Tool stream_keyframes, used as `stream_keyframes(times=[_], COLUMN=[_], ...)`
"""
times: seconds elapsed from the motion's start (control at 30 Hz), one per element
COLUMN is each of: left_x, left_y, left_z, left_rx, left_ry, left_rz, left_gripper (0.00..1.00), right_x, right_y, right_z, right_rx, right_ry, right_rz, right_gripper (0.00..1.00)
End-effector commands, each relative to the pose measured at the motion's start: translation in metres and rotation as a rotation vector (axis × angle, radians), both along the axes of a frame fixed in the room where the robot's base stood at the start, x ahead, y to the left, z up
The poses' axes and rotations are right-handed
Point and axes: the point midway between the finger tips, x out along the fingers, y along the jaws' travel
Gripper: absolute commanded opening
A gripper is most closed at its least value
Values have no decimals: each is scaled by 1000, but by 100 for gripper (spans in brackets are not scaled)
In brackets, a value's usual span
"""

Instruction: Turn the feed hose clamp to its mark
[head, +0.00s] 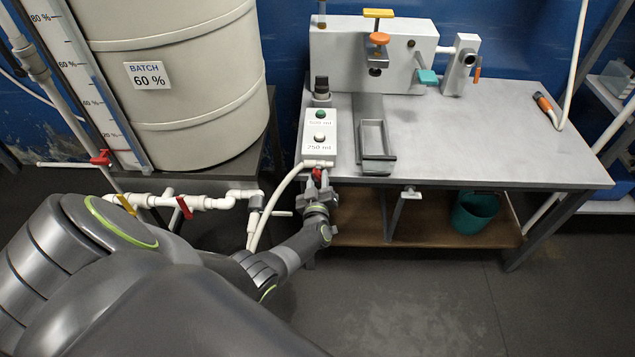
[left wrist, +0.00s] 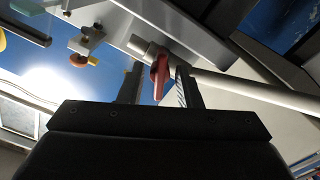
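The red feed hose clamp (head: 317,174) shows at the front edge of the workbench, below the white two-button box. It sits by the end of the pale hose (head: 278,194). My left gripper (head: 318,187) is right at it, partly covering it. In the left wrist view the red clamp (left wrist: 160,75) stands between my two spread fingers (left wrist: 161,88), on a white tube (left wrist: 245,86). A gap shows on its left side; contact on the right I cannot tell. I cannot make out its mark. My right gripper is not in view.
The white button box (head: 319,135) is just above my left gripper. White pipes with red valve handles (head: 184,207) run at the left, below the large tank (head: 170,85). A metal tray (head: 375,145) sits on the bench (head: 480,150). A green bucket (head: 474,213) is underneath.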

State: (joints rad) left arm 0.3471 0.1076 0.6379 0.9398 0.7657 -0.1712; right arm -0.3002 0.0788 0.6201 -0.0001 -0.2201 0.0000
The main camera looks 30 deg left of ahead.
Motion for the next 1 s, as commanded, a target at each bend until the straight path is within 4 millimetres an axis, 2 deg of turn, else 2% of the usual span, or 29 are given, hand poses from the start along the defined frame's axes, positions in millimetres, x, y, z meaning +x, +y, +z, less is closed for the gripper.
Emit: stream_keyframes(times=[0.17,0.37,0.73,1.0], left_x=[-16,-51,-119,-145], left_y=[-9,-31,-73,-89], left_z=[0,1,-2,-1], left_rx=[-2,-4,-3,-1], left_ry=[1,2,3,2], left_rz=[0,1,1,0], left_gripper=[31,31,31,31], right_x=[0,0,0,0], right_y=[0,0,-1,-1], right_z=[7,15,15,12], right_rx=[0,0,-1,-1], right_ry=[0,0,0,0], right_rz=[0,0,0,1], right_gripper=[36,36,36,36])
